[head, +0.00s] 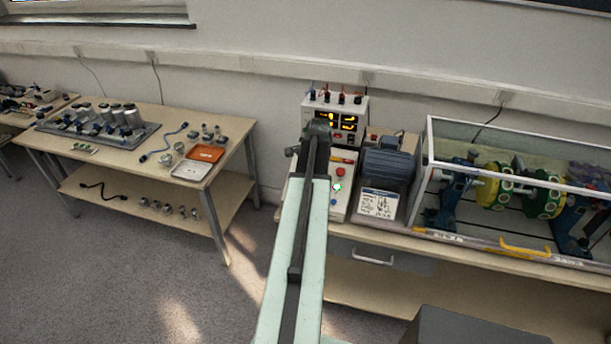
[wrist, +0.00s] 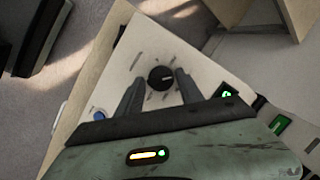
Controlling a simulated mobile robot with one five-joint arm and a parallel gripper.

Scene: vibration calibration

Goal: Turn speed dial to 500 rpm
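The speed dial (wrist: 161,77) is a round black knob with printed marks around it, on a pale panel (wrist: 140,52) in the wrist view. The marks are too small to read. My gripper (wrist: 158,74) is open, with one dark finger on each side of the dial and gaps visible between. I cannot tell whether the fingertips reach down to the knob's height. In the head view my gripper (head: 318,130) is over the control box (head: 345,207), and my arm hides the dial there.
A display unit (head: 346,104) with yellow digits stands behind the box. A motor (head: 388,160) and a clear-walled enclosure (head: 432,150) with a rotor rig stand to the right. A blue button (wrist: 98,114) and green lights are near the gripper. A side table (head: 225,165) stands left.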

